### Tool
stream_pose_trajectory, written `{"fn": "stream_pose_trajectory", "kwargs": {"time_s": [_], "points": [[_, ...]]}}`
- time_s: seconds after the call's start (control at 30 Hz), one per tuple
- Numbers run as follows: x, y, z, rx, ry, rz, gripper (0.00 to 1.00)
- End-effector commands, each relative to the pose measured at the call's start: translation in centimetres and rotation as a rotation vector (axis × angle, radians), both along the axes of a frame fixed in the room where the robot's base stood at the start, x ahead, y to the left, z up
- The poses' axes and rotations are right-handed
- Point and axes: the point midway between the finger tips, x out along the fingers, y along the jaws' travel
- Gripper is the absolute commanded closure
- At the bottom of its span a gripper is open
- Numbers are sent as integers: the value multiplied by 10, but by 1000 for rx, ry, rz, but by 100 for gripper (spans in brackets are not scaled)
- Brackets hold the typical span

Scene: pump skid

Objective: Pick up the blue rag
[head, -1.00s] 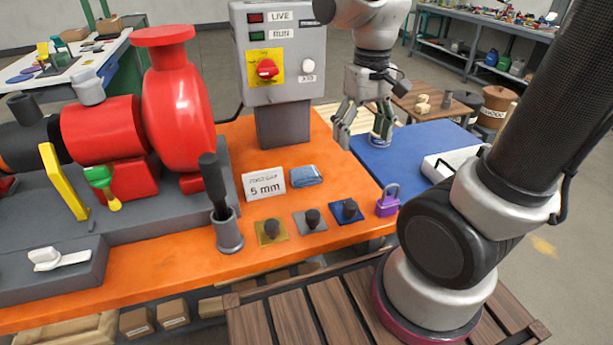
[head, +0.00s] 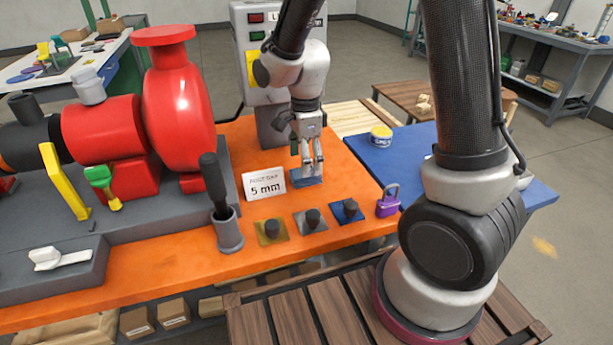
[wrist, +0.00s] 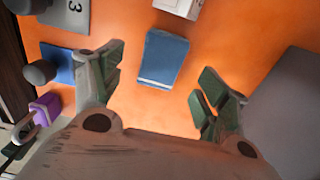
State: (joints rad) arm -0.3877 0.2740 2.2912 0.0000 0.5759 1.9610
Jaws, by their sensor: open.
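The blue rag (wrist: 164,58) lies folded flat on the orange bench top, with a pale stripe near one end. In the head view the rag (head: 306,180) is partly hidden behind my fingers. My gripper (head: 308,172) is above it, pointing down. In the wrist view my gripper (wrist: 160,88) is open and empty, with one finger on either side of the rag's line and the rag beyond the fingertips, apart from them.
A "5 mm" sign (head: 264,186) stands just left of the rag. Knobbed plates (head: 311,220) sit in front, with a purple padlock (head: 388,201) at right. The control box (head: 250,60) and red pump (head: 178,100) stand behind and left.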

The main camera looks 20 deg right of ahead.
Motion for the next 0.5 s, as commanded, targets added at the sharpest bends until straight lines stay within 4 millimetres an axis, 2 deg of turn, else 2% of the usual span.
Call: {"fn": "stream_pose_trajectory", "kwargs": {"time_s": [0.23,0.33,0.5], "points": [[1,-4,-39,-2,4,1,25],[1,-4,-46,-1,3,1,25],[2,-4,-47,0,1,2,25]]}}
